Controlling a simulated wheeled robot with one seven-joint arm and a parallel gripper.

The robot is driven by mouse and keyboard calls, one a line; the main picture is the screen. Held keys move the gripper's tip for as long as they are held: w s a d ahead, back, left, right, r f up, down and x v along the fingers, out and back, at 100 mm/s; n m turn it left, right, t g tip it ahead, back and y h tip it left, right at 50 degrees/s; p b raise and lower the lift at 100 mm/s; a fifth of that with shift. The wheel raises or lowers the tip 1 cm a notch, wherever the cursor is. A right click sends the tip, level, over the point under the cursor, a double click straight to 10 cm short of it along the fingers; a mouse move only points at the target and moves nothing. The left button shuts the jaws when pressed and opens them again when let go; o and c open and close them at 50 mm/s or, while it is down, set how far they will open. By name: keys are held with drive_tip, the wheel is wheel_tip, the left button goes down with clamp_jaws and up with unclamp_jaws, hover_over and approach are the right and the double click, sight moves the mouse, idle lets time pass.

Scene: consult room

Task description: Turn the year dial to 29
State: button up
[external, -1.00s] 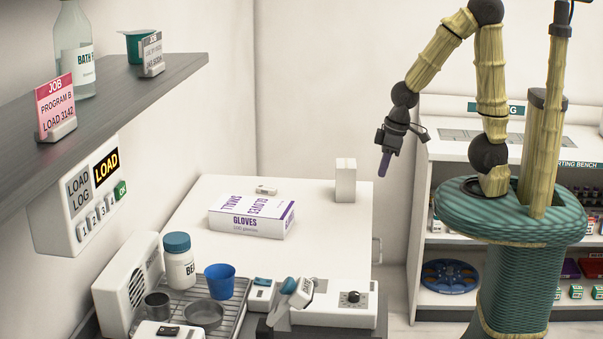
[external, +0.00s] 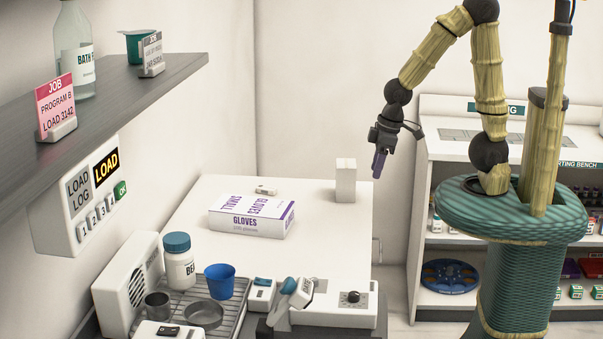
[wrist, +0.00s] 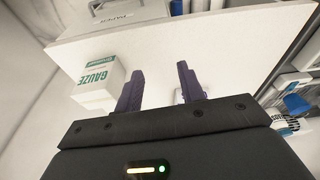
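My gripper (external: 379,167) hangs in the air, fingers down, to the right of and above the white table. In the wrist view its two purple fingers (wrist: 160,85) stand apart with nothing held between them. I cannot make out a dial marked as a year dial. A white unit with a dark round knob (external: 353,297) stands at the front of the scene, well below and left of my gripper. Its markings are too small to read. A small pale item (external: 265,189) lies at the back of the table; its details are unclear.
A gloves box (external: 252,216) lies on the white table (external: 330,225). An upright white box (external: 345,180) stands near its right edge; a gauze box (wrist: 97,88) shows in the wrist view. A rack with a blue cup (external: 219,280) is at front left.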

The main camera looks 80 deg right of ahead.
drive_tip(key=w+a+r+n+p, duration=0.3)
drive_tip(key=w+a+r+n, duration=0.1)
drive_tip(key=w+a, duration=0.4)
wheel_tip(320, 180, up, 4)
drive_tip(key=n+g+p, duration=0.2)
drive_tip(key=n+p, duration=0.5)
drive_tip(key=n, duration=0.4)
hover_over(314, 279)
drive_tip(key=shift+s+r, duration=0.2)
drive_tip(key=shift+s, duration=0.15)
drive_tip(key=shift+f, duration=0.1)
drive_tip(key=f+p, duration=0.2)
drive_tip(key=f, duration=0.3)
drive_tip(key=f+p, duration=0.1)
drive_tip(key=f, duration=0.5)
drive_tip(key=f+p, duration=0.2)
drive_tip(key=f, duration=0.4)
drive_tip(key=shift+w+f+p, duration=0.1)
drive_tip(key=shift+w+p, duration=0.2)
drive_tip(key=shift+p, duration=0.05)
